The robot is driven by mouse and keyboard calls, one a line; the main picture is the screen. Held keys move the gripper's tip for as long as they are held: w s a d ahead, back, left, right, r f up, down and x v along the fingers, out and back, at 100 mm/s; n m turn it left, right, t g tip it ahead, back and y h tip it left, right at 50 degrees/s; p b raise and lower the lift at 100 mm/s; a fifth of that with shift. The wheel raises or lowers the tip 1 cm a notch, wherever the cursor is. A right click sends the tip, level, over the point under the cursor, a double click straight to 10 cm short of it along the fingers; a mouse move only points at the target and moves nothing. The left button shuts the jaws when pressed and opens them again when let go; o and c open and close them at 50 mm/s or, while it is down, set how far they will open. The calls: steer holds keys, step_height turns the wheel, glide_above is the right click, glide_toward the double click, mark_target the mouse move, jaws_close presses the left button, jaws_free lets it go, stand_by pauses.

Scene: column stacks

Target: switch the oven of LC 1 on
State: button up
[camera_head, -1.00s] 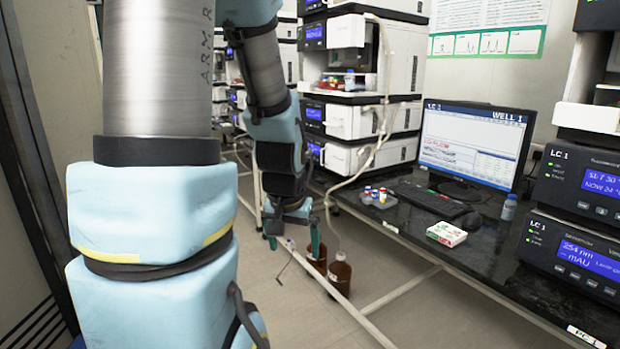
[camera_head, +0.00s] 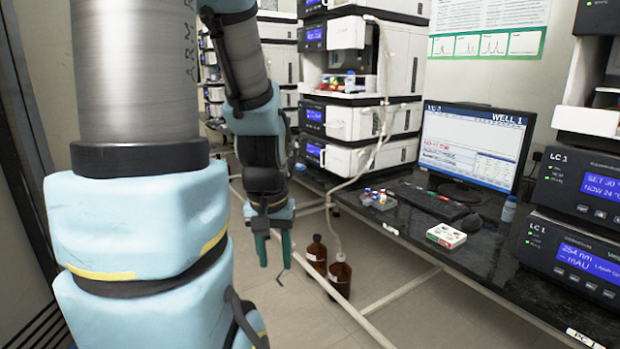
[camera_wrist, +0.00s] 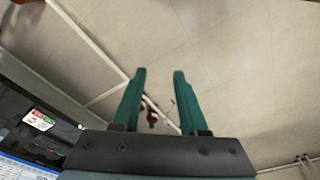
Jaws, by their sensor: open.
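The LC 1 stack stands at the right edge of the head view. Its upper LC 1 module (camera_head: 577,187) is the oven by its display, which reads "SET 30" and "NOW 24 °C". Small grey buttons sit below that display, and green lights show on its left. A lower LC 1 module (camera_head: 567,258) shows "254 nm, – mAU". My gripper (camera_head: 274,262) hangs pointing down left of the bench, far from the stack. In the wrist view my gripper (camera_wrist: 158,75) shows two green fingers apart, with nothing between the tips.
A black bench (camera_head: 420,232) carries a monitor (camera_head: 472,145), keyboard (camera_head: 425,200), vial rack (camera_head: 378,200) and small white box (camera_head: 446,235). Brown bottles (camera_head: 339,277) stand on the floor near a white rail (camera_head: 400,293). Another instrument stack (camera_head: 345,120) stands behind. The aisle floor is open.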

jaws_close()
stand_by(1.0)
